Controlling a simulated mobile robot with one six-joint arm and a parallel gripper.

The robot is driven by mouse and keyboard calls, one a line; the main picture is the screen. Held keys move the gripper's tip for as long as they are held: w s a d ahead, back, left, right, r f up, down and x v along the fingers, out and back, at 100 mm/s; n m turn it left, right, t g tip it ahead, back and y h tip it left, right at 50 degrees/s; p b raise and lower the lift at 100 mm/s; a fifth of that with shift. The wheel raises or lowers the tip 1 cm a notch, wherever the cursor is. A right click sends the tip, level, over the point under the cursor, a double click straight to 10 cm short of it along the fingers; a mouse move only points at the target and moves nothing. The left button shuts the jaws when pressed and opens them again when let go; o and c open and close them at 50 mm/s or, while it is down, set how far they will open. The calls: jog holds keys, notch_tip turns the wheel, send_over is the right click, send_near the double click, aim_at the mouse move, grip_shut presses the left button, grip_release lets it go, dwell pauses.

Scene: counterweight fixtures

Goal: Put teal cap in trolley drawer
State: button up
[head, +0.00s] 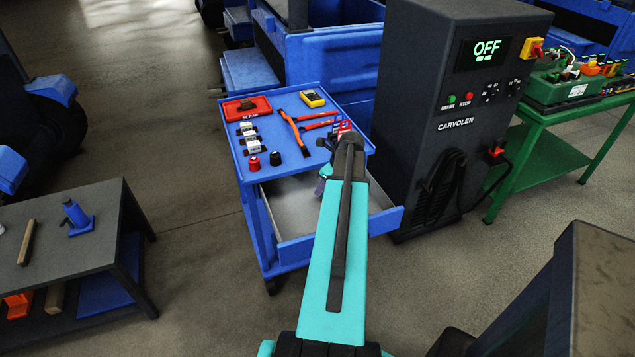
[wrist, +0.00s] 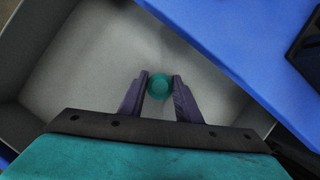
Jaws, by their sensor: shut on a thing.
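The teal cap (wrist: 159,86) is a small round piece between the two fingers of my gripper (wrist: 160,88) in the wrist view. The gripper is shut on it. Behind the cap lies the grey floor of the open trolley drawer (wrist: 75,75); whether the cap touches that floor I cannot tell. In the head view the drawer (head: 290,205) is pulled out of the blue trolley (head: 246,178). My arm reaches over the drawer there. Part of my gripper (head: 323,180) shows at the arm's left edge, and the cap is not visible in that view.
The trolley top carries a red tray (head: 247,108), orange-handled tools (head: 296,128), a red cap (head: 254,163) and a black cap (head: 275,158). A dark Carvolen machine (head: 450,110) stands close on the right. A low dark table (head: 75,235) is at left, with open floor between.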

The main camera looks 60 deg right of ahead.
jog(key=shift+w, duration=0.1)
jog(key=shift+w+d+r, duration=0.1)
jog(key=shift+w, duration=0.25)
jog(key=shift+w+d+f+p, duration=0.1)
jog(key=shift+w+f+p, duration=0.1)
jog(key=shift+w+p, duration=0.45)
jog(key=shift+w+d+f+p, duration=0.1)
jog(key=shift+w+f+p, duration=0.1)
jog(key=shift+w, duration=0.7)
jog(key=shift+f, duration=0.25)
jog(key=shift+f, duration=0.1)
jog(key=o, duration=0.8)
jog(key=shift+c, duration=0.2)
